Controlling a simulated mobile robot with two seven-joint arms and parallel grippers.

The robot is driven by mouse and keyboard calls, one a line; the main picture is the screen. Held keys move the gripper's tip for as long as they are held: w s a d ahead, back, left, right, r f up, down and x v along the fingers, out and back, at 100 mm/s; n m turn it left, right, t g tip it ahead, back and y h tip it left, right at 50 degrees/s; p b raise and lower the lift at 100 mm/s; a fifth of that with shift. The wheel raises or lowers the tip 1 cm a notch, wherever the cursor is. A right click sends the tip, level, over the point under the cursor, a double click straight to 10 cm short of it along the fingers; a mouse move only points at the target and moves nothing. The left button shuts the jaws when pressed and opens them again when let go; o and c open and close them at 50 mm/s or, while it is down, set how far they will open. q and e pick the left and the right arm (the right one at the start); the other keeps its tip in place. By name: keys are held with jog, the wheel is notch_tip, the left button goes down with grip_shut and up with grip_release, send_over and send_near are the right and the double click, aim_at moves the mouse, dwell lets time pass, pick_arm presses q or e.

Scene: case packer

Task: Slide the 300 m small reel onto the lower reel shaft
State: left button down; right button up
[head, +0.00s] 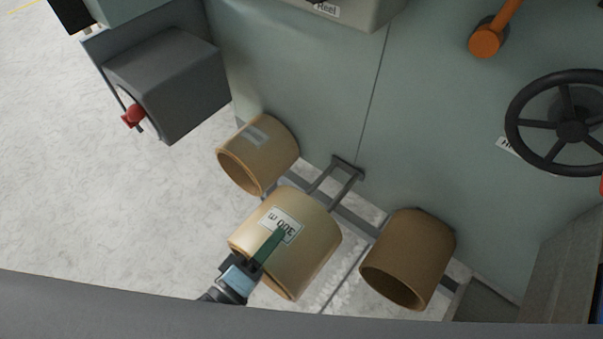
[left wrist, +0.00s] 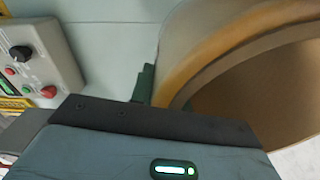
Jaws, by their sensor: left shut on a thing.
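The 300 m small reel (head: 310,245) is a tan, hollow cylinder with a white label that reads upside down. My left gripper (head: 268,247) is shut on its wall, with a green finger lying over the outside beside the label. In the left wrist view the reel's rim and hollow inside (left wrist: 245,75) fill the upper right, with a green finger (left wrist: 146,84) at its edge. A grey two-bar fork (head: 340,182), possibly the lower reel shaft, sticks out from the machine just behind the reel. The reel hides its near end, so I cannot tell whether they touch. My right gripper is out of view.
A tan reel (head: 268,142) sits behind left and a browner reel (head: 412,255) to the right, both by a low grey rail. A grey box with a red knob (head: 133,115) juts out upper left. A black handwheel (head: 570,125) is at right. Floor at left is clear.

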pick_arm(q)
jog(key=shift+v, duration=1)
jog(key=shift+a+r, duration=0.1)
jog(key=shift+a, duration=0.2)
jog(key=shift+s, duration=0.1)
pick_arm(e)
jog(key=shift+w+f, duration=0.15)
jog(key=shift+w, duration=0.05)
pick_arm(q)
jog(key=shift+s, duration=0.1)
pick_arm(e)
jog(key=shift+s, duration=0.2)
pick_arm(q)
jog(key=shift+r+p, duration=0.3)
jog(key=shift+p, duration=0.1)
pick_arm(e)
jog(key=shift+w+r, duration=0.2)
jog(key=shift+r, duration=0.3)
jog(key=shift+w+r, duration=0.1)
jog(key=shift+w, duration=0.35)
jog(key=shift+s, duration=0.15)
